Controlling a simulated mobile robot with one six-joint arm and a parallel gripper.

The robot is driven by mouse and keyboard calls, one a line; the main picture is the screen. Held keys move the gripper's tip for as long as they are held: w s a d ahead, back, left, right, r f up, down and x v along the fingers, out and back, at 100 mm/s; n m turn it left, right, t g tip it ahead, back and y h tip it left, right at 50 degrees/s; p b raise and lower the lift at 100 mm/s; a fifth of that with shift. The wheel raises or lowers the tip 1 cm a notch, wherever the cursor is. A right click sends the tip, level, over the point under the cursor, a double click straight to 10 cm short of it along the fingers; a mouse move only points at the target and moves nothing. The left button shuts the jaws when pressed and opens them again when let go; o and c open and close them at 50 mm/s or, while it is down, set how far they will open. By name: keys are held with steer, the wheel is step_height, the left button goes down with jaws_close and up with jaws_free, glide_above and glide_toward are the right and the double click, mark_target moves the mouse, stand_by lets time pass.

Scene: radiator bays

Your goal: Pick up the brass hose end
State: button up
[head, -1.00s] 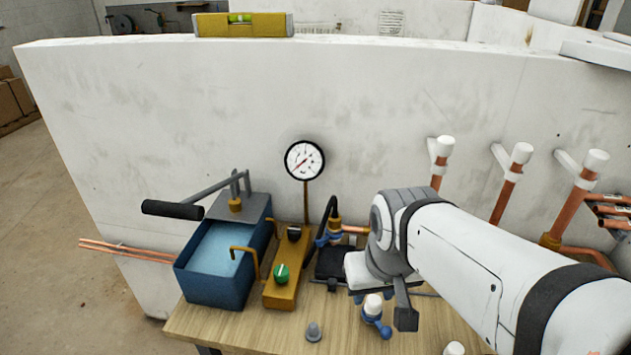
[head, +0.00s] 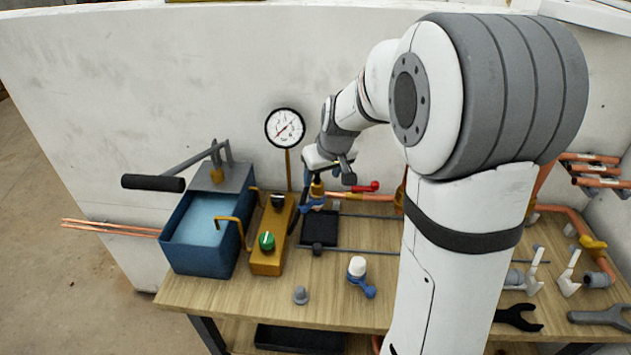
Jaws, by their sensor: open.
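The brass hose end (head: 317,188) stands upright near the wall, right of the brass valve block, with blue parts (head: 313,206) around its lower portion. My gripper (head: 322,175) is directly above it, jaws pointing down, open. Its dark right finger shows to the right of the hose end's top. The left finger is partly hidden, and I cannot tell whether either finger touches the brass. A black hose (head: 296,212) runs down at its left, beside the black pad (head: 319,228).
A blue water tank with a pump handle (head: 205,235), the brass block with a green knob (head: 268,255) and a gauge (head: 285,128) stand at left. A red-handled valve (head: 365,187) on copper pipe is close right. A white-capped blue fitting (head: 358,275) and grey plug (head: 300,295) lie in front.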

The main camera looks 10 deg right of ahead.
mark_target(318, 183)
steer(key=x, duration=0.3)
steer(key=p+x, duration=0.1)
steer(key=x, duration=0.3)
steer(key=shift+w+r, duration=0.1)
steer(key=shift+w, duration=0.15)
steer(key=c, duration=0.9)
